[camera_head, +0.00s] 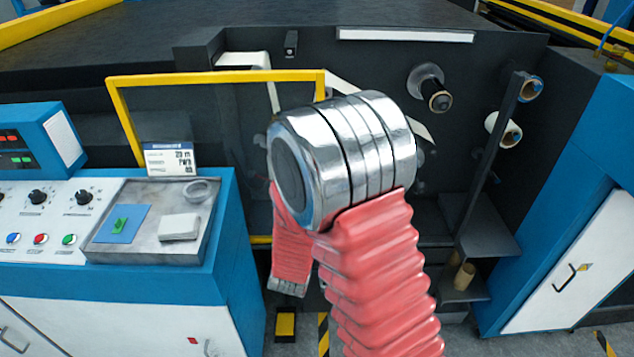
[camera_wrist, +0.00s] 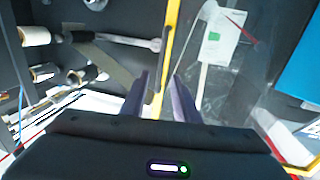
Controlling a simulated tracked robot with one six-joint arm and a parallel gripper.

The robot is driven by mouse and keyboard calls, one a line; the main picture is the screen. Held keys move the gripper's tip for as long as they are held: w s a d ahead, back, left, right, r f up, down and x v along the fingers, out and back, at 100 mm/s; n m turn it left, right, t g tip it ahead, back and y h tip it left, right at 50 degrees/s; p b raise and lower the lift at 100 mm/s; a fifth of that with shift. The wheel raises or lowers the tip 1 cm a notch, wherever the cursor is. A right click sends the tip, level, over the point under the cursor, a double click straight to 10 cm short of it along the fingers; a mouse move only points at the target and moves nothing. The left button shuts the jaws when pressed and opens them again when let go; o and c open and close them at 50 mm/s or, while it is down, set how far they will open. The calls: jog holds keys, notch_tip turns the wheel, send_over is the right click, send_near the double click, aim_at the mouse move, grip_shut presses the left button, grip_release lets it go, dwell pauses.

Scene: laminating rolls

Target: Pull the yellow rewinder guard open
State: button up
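The yellow rewinder guard (camera_head: 215,76) is a yellow frame across the dark machine front in the head view, left of centre. Its right part is covered by my arm. In the wrist view a yellow bar of the guard (camera_wrist: 170,35) runs from the top edge down between the fingers of my gripper (camera_wrist: 160,76). The dark fingers are apart, one on each side of the bar, with a gap visible on both sides. Whether the bar lies at fingertip depth is hard to tell. My gripper is hidden behind my arm in the head view.
A blue and white control console (camera_head: 60,222) with a grey tray (camera_head: 130,252) stands at the left, close to the guard. Rollers (camera_head: 432,90) stick out of the machine front at right. A blue cabinet with a white door (camera_head: 575,270) bounds the right side.

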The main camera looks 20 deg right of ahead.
jog(key=shift+v, duration=2.35)
jog(key=shift+f, duration=0.1)
